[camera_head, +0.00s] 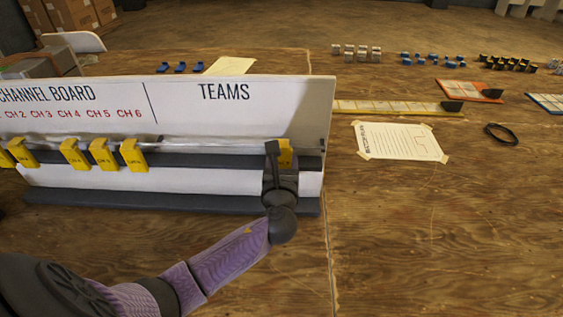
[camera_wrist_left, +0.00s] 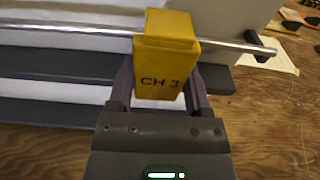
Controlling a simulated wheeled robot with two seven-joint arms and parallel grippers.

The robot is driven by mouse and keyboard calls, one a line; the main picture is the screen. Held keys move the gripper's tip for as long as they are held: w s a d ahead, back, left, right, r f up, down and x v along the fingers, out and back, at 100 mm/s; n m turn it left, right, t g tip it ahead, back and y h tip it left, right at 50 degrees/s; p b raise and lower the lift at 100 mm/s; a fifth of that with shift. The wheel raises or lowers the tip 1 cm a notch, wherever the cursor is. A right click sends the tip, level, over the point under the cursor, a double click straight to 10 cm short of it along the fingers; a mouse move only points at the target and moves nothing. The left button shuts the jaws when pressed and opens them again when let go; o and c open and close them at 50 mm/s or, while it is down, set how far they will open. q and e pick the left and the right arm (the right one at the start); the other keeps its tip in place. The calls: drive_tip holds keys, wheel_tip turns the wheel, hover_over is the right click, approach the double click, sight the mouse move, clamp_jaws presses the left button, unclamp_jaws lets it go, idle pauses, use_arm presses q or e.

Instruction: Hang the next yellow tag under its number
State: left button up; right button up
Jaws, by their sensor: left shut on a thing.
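The white channel board (camera_head: 225,125) stands on the table, with "CHANNEL BOARD" and red CH labels on the left and "TEAMS" on the right. A metal rail (camera_head: 215,144) runs along its front. Several yellow tags (camera_head: 104,155) hang on the rail under the red labels. My left gripper (camera_head: 279,165) is at the right end of the rail, below TEAMS, shut on a yellow tag (camera_head: 286,152). In the left wrist view this tag (camera_wrist_left: 162,70) reads "CH 3" and sits over the rail between the fingers. My right gripper is not seen.
To the right lie a taped paper sheet (camera_head: 398,141), a black cable loop (camera_head: 501,134) and a yellow-edged strip (camera_head: 390,107). Small blue and black pieces (camera_head: 432,58) stand at the back. The front right of the table is clear.

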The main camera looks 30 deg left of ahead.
use_arm(q)
drive_tip(key=shift+r+p, duration=0.5)
drive_tip(key=shift+r, duration=0.15)
drive_tip(key=shift+f, duration=0.1)
drive_tip(key=shift+s+d, duration=0.25)
drive_tip(key=shift+s, duration=0.1)
drive_tip(key=p+v, duration=0.4)
drive_tip(key=v, duration=0.5)
drive_tip(key=shift+f, duration=0.5)
drive_tip(key=shift+s, duration=0.15)
